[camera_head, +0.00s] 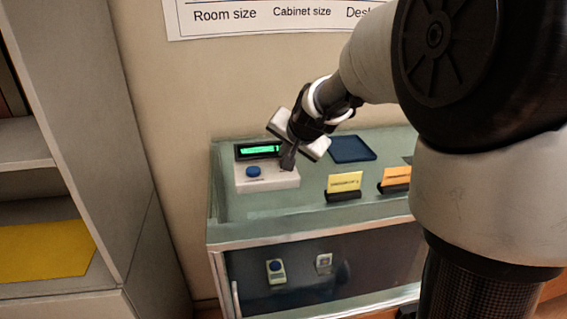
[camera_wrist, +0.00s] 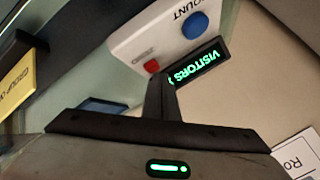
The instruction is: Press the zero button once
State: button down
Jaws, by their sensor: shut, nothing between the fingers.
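A white counter box (camera_head: 262,181) sits on the glass-topped cabinet, with a green-lit display (camera_head: 257,151) at its back. In the wrist view the display (camera_wrist: 198,66) reads VISITORS; its number is hidden by the fingers. A large blue button (camera_wrist: 195,26) is labelled COUNT; it also shows in the head view (camera_head: 253,171). A smaller red button (camera_wrist: 152,66) has a label too small to read. My gripper (camera_head: 287,164) is shut and empty at the right end of the box, hiding the red button there. In the wrist view its fingertips (camera_wrist: 161,78) appear close beside the red button; contact cannot be told.
A dark blue tray (camera_head: 352,149) lies behind and right of the box. A yellow card (camera_head: 345,182) and an orange card (camera_head: 396,177) stand in black holders on the cabinet (camera_head: 290,207). Shelving (camera_head: 120,160) rises at left. A printed sign hangs on the wall.

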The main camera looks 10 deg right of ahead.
jog(key=shift+f+b, duration=0.45)
dwell(0.7)
jog(key=shift+r, duration=0.1)
jog(key=shift+r+p, duration=0.7)
jog(key=shift+r, duration=0.15)
notch_tip(320, 180, up, 5)
jog(key=p, duration=0.4)
dwell(0.6)
